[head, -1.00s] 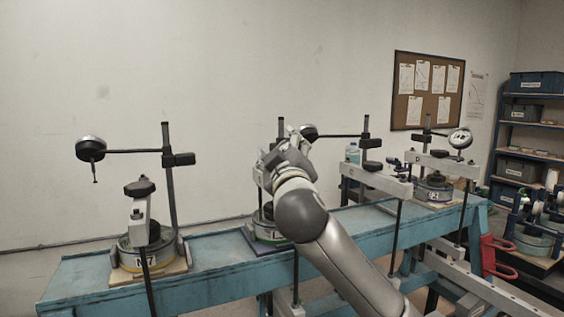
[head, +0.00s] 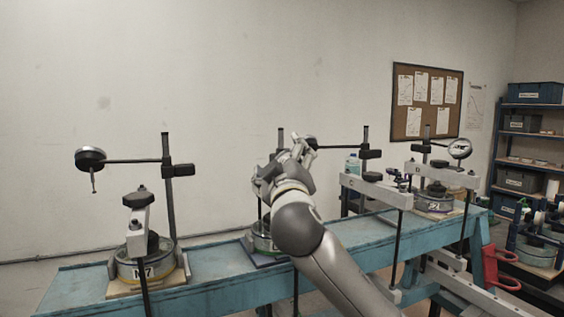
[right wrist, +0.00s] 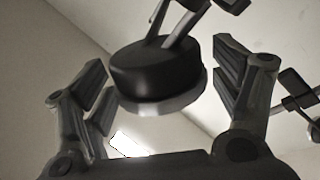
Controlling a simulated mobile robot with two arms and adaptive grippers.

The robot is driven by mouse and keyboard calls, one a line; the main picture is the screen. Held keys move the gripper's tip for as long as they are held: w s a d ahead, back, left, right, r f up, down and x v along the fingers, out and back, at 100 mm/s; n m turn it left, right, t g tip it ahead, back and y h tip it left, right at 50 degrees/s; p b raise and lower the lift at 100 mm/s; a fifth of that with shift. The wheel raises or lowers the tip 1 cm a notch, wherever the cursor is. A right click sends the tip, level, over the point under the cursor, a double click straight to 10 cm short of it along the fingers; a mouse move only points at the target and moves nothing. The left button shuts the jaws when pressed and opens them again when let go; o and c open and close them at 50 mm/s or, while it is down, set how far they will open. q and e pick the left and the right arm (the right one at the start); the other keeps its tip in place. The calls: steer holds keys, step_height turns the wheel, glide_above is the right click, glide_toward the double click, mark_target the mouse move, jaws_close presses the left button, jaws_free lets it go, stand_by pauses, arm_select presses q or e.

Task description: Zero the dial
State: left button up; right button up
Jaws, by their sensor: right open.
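A dial gauge (head: 311,142) stands on its holder arm above the middle station, mostly hidden behind my right gripper in the head view. My right gripper (head: 298,146) is raised at that gauge. In the right wrist view the round dark body of the dial (right wrist: 156,75), with a paler rim, lies between the two spread fingers of my right gripper (right wrist: 168,85). Gaps show on both sides of it, and its face is turned away. Another dial (head: 90,158) hangs at the left station, and another (head: 459,148) faces me at the right station. My left gripper is out of view.
The blue bench (head: 210,262) carries the stations with their posts and weight levers. The left ring is marked N7 (head: 143,271). Upright posts (head: 168,205) and lever frames (head: 376,190) crowd the right arm. A shelf rack (head: 530,150) stands at the far right.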

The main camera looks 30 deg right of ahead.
steer(key=v, duration=1.2)
steer(key=shift+f, duration=0.1)
